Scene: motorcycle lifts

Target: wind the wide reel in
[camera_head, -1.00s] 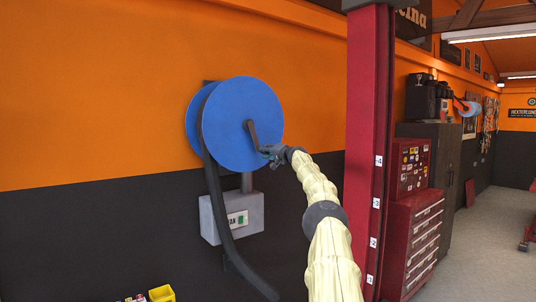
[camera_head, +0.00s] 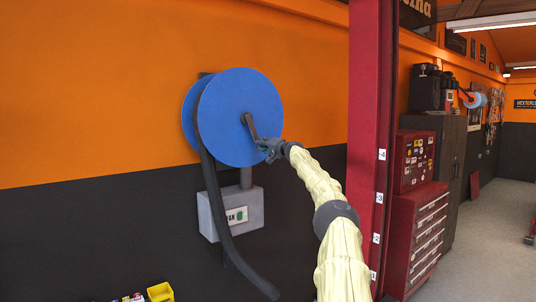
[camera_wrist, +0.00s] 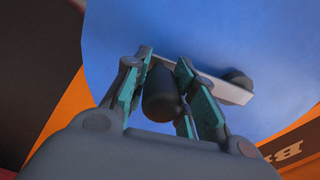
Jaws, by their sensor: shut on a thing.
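The wide reel (camera_head: 228,100) is a large blue double disc on the orange wall, left of centre in the head view. A dark hose (camera_head: 220,210) hangs from it and curves down to the right. A crank arm (camera_head: 249,124) runs from the reel's hub down to the right. My gripper (camera_head: 268,148) is at the crank's outer end. In the wrist view, the fingers of my gripper (camera_wrist: 163,92) are shut around a dark cylindrical crank handle (camera_wrist: 160,96). The blue disc fills the background there, with the pale crank bar (camera_wrist: 222,86) to the right.
A grey FAN switch box (camera_head: 238,213) sits on the wall below the reel. A red post (camera_head: 368,140) stands just right of my arm. A red tool chest (camera_head: 418,230) is beyond it. A yellow bin (camera_head: 160,292) shows at the bottom.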

